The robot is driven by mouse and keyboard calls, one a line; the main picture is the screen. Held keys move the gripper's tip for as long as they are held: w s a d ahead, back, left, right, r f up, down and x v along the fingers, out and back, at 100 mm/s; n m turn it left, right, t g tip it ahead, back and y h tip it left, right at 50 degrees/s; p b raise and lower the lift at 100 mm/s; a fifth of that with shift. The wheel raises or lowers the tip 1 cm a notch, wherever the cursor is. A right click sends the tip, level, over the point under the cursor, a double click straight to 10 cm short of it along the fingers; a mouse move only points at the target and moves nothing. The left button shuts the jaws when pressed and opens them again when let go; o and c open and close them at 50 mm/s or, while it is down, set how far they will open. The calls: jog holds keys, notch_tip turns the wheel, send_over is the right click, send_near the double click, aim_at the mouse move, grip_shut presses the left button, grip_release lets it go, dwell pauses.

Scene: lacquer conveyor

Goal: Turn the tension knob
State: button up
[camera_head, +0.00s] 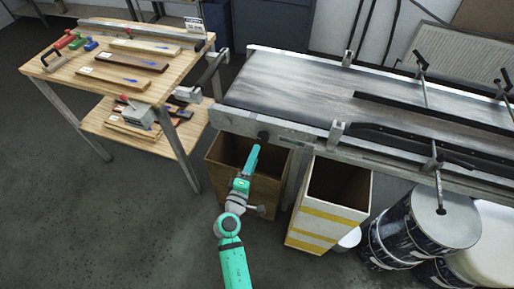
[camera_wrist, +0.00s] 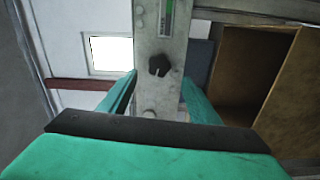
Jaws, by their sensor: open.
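The tension knob (camera_wrist: 159,65) is a small dark lobed knob on the grey metal side of the conveyor. In the head view the knob (camera_head: 263,136) sits near the left end of the conveyor's side rail. My gripper (camera_head: 253,152) is just below and in front of it there. In the wrist view my gripper's two teal fingers (camera_wrist: 160,78) are open, one on each side of the knob's line. The knob shows between the fingertips, and nothing is held. I cannot tell how far the fingertips are from the knob in depth.
A brown open bin (camera_head: 225,148) stands under the conveyor (camera_head: 290,90), behind my gripper. A white-and-yellow bin (camera_head: 318,225) is to its right, then dark drums (camera_head: 395,235). A wooden workbench (camera_head: 62,80) with boards is at left. The floor at left is clear.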

jog(key=v, duration=0.2)
jog(key=shift+s, duration=0.35)
jog(key=s+f+m+g+y, duration=0.15)
jog(key=s+f, duration=0.25)
jog(key=s, duration=0.6)
jog(key=s+f+m+g+y, duration=0.1)
jog(key=s+f+m+y, duration=0.25)
jog(key=s, duration=0.55)
jog(key=s+d+r+m, duration=0.1)
jog(key=s+r+m, duration=0.3)
jog(key=s, duration=0.5)
jog(key=s+d+r+m, duration=0.1)
jog(key=s+r+m, duration=0.3)
jog(key=s+r, duration=0.3)
jog(key=shift+s+d+t+y, duration=0.15)
jog(key=shift+s+t+y, duration=0.2)
jog(key=shift+s, duration=0.55)
